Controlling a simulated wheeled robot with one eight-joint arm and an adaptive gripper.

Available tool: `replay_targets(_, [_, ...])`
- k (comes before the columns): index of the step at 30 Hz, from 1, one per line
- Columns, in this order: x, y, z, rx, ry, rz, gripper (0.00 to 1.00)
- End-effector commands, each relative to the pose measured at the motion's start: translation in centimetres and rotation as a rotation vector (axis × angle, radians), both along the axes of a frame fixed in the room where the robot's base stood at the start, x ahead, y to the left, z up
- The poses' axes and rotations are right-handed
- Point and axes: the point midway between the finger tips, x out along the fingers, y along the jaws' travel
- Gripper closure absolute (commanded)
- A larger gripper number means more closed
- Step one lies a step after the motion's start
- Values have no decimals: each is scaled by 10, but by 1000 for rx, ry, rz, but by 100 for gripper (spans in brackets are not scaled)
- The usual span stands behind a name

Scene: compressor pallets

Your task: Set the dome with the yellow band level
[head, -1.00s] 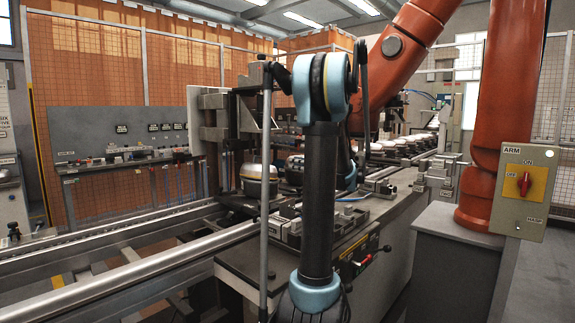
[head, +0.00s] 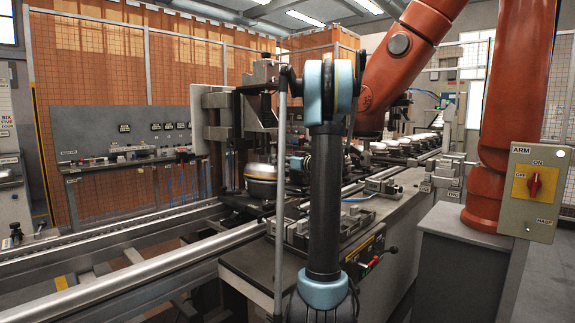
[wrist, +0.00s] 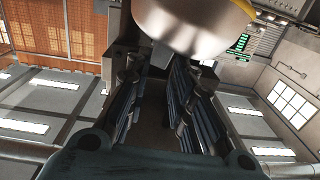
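The dome with the yellow band (head: 261,172) stands at the line, left of my upright arm in the head view. It is silvery, with a yellow band around it; I cannot judge its tilt exactly. In the wrist view the dome (wrist: 195,22) fills the top, its smooth metal side close beyond the fingers, the yellow band at the upper right edge. My gripper (wrist: 165,90) has its two fingers apart with nothing between them. In the head view my gripper is largely hidden behind my arm, and contact with the dome cannot be made out.
A dark upright press frame (head: 240,115) stands behind the dome. A silver rail (head: 150,270) runs along the line. A grey fixture block (head: 300,232) sits on the bench. An orange robot arm (head: 492,140) and an ARM switch box (head: 535,192) are at the right.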

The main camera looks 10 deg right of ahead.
Motion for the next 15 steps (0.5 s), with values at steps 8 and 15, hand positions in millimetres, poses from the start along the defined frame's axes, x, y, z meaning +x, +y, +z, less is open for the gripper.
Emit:
replay_targets(8, [32,25,0,0,0,1,78])
replay_targets(15, [44,34,0,0,0,0,78])
